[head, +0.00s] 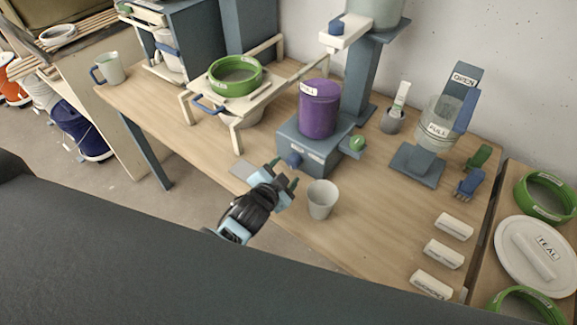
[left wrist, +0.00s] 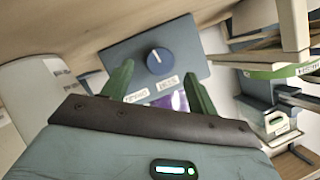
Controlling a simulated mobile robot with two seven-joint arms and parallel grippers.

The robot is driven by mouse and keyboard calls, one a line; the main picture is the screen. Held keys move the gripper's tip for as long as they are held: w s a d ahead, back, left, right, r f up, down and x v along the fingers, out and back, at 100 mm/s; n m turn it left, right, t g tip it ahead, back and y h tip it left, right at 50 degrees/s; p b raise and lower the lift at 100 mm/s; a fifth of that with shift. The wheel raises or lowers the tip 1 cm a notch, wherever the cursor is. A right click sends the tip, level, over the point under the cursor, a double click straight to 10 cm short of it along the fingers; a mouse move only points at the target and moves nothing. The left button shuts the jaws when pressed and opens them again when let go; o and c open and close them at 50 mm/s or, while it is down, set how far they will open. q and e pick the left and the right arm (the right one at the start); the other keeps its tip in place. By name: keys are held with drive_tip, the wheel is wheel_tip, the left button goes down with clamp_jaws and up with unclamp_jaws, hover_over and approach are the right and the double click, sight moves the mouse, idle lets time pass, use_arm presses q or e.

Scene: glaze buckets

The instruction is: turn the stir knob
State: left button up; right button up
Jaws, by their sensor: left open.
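The stir knob is a round dark blue dial (head: 293,160) on the front face of a blue-grey base box (head: 310,151). In the left wrist view the knob (left wrist: 160,61) shows a white pointer line, with two small labels on the face beside it. My left gripper (head: 284,173) is open just in front of the knob. In the left wrist view its green fingers (left wrist: 158,74) spread to either side of the knob; I cannot tell whether they touch it. A purple pot (head: 318,108) stands on the box. My right gripper is not in view.
A white cup (head: 321,199) stands close to the right of my left gripper. A cream stand (head: 240,98) with a green ring is at the left. Several white labelled blocks lie at the right.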

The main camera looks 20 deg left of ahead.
use_arm(q)
drive_tip(key=shift+v, duration=1.8)
drive_tip(key=s+a+f+n+g, duration=0.15)
drive_tip(key=s+g, duration=0.25)
drive_tip(key=s, duration=0.7)
drive_tip(key=s+a+f+n+g+y, duration=0.1)
drive_tip(key=s+a+n+g, duration=0.25)
drive_tip(key=s, duration=0.65)
drive_tip(key=s+a+f+n+g, duration=0.15)
drive_tip(key=s+g, duration=0.25)
drive_tip(key=s, duration=0.7)
drive_tip(key=w+d+f+t+h, duration=0.1)
drive_tip(key=w+d+f+t, duration=0.1)
drive_tip(key=w+f+t, duration=0.4)
drive_tip(key=shift+f+t, duration=0.75)
drive_tip(key=shift+f, duration=1.15)
